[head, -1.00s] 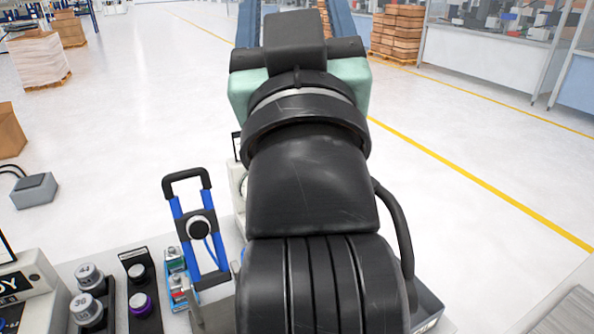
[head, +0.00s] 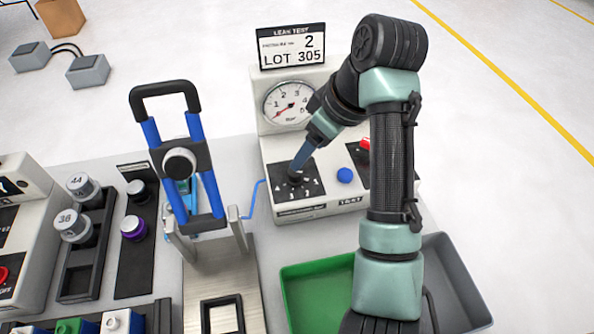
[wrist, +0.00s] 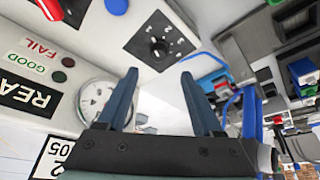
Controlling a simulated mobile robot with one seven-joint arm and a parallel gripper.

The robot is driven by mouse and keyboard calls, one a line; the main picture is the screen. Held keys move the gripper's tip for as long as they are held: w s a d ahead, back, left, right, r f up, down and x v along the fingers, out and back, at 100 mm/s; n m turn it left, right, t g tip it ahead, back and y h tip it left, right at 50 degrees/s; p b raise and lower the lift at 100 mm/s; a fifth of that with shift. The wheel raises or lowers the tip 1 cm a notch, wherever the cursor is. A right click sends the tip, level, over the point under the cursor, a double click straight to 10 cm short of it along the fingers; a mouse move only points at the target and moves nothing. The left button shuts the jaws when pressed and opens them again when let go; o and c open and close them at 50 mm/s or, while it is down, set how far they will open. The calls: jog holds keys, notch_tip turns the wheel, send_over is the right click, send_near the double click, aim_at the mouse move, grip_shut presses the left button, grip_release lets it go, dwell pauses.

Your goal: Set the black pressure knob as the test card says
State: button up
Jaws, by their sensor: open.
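The black pressure knob (head: 296,178) sits on a black numbered dial plate on the front of the leak tester (head: 310,205). The wrist view shows the knob (wrist: 160,48) beyond my fingertips, with numbers around it; its pointer setting is too small to read. The test card (head: 292,46) on top of the tester reads pressure 2, LOT 305. The gauge (head: 290,103) has a red needle near its low end. My gripper (wrist: 160,76) is open and empty, pointing at the knob, with the fingers apart and not around it. In the head view its fingers (head: 302,160) partly cover the knob.
A blue button (head: 344,175) and a red one (head: 364,144) sit right of the knob. A blue-railed fixture with a black handle (head: 164,88) stands close on the left. Green (head: 312,275) and grey trays lie in front. Knobbed blocks stand further left.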

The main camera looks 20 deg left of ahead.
aim_at(297, 173)
jog(key=x, duration=0.8)
jog(key=shift+w+a+f, duration=0.1)
jog(key=shift+w+f, duration=0.05)
jog(key=shift+f, duration=0.15)
grip_shut()
